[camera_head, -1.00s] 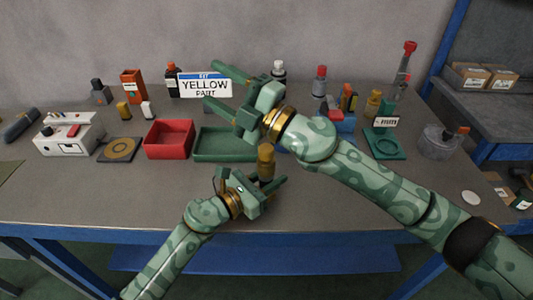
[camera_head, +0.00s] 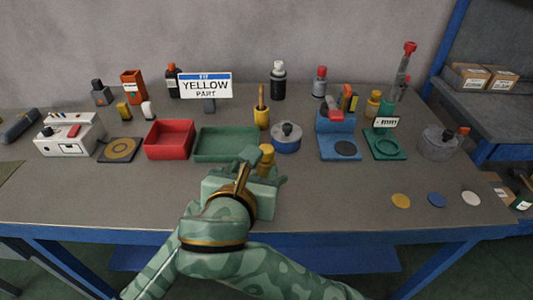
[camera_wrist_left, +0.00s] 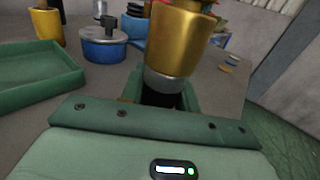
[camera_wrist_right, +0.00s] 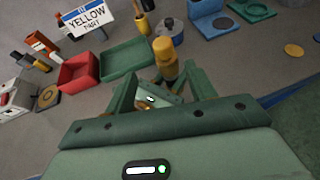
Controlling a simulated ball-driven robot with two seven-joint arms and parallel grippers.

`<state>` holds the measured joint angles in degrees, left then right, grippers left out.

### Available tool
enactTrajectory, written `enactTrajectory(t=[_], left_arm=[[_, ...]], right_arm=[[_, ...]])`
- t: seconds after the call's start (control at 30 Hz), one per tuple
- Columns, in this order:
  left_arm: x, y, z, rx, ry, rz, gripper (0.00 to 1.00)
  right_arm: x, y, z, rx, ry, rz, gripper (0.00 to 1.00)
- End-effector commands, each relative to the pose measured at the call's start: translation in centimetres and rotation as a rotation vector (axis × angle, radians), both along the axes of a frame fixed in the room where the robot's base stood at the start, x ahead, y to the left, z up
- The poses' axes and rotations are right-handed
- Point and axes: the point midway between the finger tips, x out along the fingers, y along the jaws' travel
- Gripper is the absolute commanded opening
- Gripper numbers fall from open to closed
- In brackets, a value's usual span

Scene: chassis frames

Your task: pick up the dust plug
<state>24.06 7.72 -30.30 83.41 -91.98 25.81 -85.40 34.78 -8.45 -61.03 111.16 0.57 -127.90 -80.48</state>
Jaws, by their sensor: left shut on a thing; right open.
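A yellow cylindrical part (camera_head: 266,158) stands upright above the front of the table. It also shows in the left wrist view (camera_wrist_left: 180,45), with a grey band and a dark lower end. My left gripper (camera_wrist_left: 162,97) is shut on its lower end; in the head view my right arm mostly hides it. My right gripper (camera_wrist_right: 160,90) is open, its fingers spread either side of the yellow part (camera_wrist_right: 166,58). I cannot tell whether it touches it. I cannot tell for sure which piece is the dust plug.
Behind are a red tray (camera_head: 169,140), a green tray (camera_head: 226,144), a blue round pot (camera_head: 286,137) and a yellow cup (camera_head: 261,117). A "YELLOW PART" sign (camera_head: 205,85) stands farther back. Yellow (camera_head: 401,201), blue (camera_head: 436,199) and white (camera_head: 471,198) discs lie front right.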

Motion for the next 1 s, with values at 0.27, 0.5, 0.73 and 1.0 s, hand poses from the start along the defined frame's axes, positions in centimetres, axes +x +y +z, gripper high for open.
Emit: enactTrajectory(t=[0.27, 0.5, 0.73, 1.0], left_arm=[[0.0, 0.0, 0.0, -0.001, -0.001, 0.0, 0.01], [0.0, 0.0, 0.0, 0.0, 0.0, 0.0, 0.01], [0.0, 0.0, 0.0, -0.001, -0.001, 0.0, 0.01], [0.0, 0.0, 0.0, 0.0, 0.0, 0.0, 0.01]], right_arm=[[4.4, -1.2, -1.8, -0.029, 0.009, -0.002, 0.55], [6.6, -1.8, -2.6, -0.027, 0.008, -0.003, 0.55], [10.0, -2.8, -3.6, -0.026, 0.009, -0.003, 0.55], [10.6, -3.0, -3.9, -0.023, 0.01, -0.002, 0.55]])
